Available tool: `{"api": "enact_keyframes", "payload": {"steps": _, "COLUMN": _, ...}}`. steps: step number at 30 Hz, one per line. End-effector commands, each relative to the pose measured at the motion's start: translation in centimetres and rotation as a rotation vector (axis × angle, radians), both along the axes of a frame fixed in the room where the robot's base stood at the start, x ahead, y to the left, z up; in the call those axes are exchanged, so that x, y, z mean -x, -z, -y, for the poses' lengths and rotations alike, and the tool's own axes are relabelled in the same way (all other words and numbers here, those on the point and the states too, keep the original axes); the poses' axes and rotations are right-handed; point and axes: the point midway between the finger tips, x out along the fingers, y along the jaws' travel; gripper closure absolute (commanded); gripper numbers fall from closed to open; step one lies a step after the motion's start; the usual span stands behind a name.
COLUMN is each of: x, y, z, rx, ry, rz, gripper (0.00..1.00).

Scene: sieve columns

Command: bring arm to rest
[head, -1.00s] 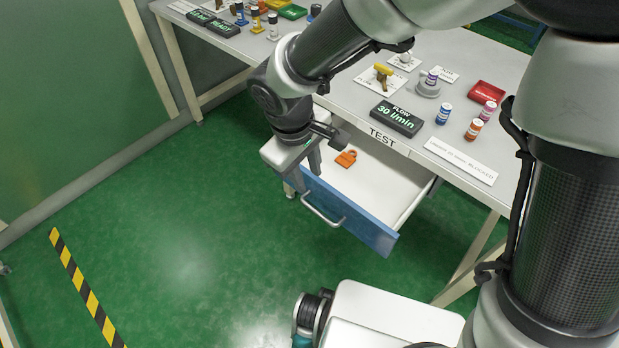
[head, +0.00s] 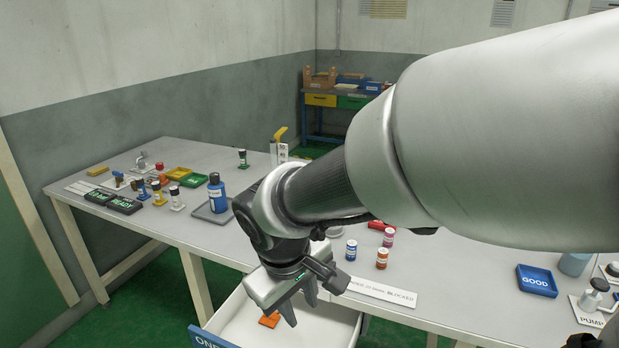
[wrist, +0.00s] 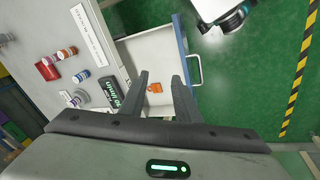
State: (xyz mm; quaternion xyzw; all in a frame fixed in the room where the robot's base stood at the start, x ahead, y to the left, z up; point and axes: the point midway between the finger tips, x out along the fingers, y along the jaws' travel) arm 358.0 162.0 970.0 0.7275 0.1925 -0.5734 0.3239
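My gripper (head: 298,312) hangs above the open drawer (head: 240,325) at the front of the table. In the wrist view my gripper (wrist: 163,82) has its two fingers spread apart with nothing between them, so it is open. An orange padlock-shaped piece (head: 269,320) lies on the drawer floor, below and apart from the fingers. It also shows in the wrist view (wrist: 155,87). My arm crosses the head view from the right and covers part of the table.
The table (head: 150,225) carries small bottles, black display boxes, a large blue bottle (head: 217,194) and a blue GOOD tray (head: 537,281). The drawer sticks out over the green floor. A shelf (head: 345,103) stands at the back. Open floor with a striped line (wrist: 297,80) lies beyond the drawer.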

Motion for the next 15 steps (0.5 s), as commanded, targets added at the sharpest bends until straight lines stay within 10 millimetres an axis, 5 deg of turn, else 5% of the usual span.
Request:
{"api": "enact_keyframes", "payload": {"steps": 3, "x": 1.2, "y": -4.1, "z": 6.4, "rx": -0.075, "ry": 0.217, "rz": 0.074, "gripper": 0.71}}
{"api": "enact_keyframes", "payload": {"steps": 6, "x": 2.9, "y": -6.0, "z": 9.9, "rx": -0.138, "ry": 0.353, "rz": 0.115, "gripper": 0.71}}
{"api": "enact_keyframes", "payload": {"steps": 15, "x": 7.2, "y": -8.8, "z": 15.2, "rx": -0.306, "ry": 0.611, "rz": 0.212, "gripper": 0.71}}
